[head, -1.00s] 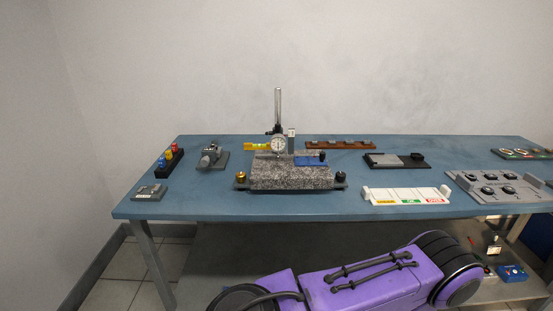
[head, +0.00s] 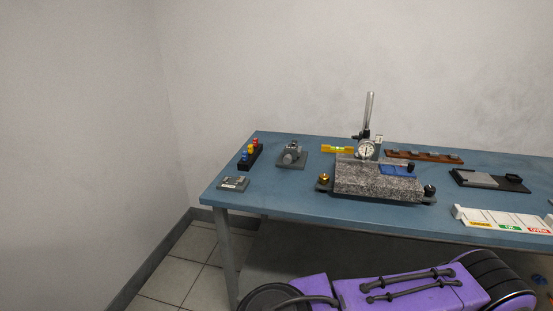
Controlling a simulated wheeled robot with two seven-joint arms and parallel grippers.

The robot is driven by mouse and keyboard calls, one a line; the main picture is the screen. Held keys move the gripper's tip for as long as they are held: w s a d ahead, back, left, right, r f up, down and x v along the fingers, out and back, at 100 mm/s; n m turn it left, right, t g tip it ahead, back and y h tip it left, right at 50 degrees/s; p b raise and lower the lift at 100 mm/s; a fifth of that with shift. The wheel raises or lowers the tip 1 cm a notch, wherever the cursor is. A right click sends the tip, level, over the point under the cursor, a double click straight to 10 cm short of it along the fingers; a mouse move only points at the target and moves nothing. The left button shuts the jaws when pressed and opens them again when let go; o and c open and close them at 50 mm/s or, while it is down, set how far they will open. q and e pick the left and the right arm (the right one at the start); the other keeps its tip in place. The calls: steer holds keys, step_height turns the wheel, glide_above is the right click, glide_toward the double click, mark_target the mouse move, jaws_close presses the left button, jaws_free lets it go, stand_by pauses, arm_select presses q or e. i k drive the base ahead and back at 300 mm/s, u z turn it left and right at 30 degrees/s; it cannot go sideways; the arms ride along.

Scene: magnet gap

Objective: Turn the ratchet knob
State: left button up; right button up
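A small grey device (head: 291,153) stands on a dark grey plate at the left part of the blue table (head: 290,203). It has a rounded grey barrel end facing the front, which may be the ratchet knob; it is too small to tell. Neither of my grippers shows in the head view, and nothing is touching the device.
A rack with blue, yellow and red pegs (head: 249,154) and a small grey block (head: 233,184) are left of the device. A granite block (head: 376,180) with a dial gauge (head: 366,150) stands to its right. A yellow level (head: 337,149) lies behind. Bare tabletop lies in front.

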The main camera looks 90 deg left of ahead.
mark_target(288, 158)
steer(key=u, duration=1.95)
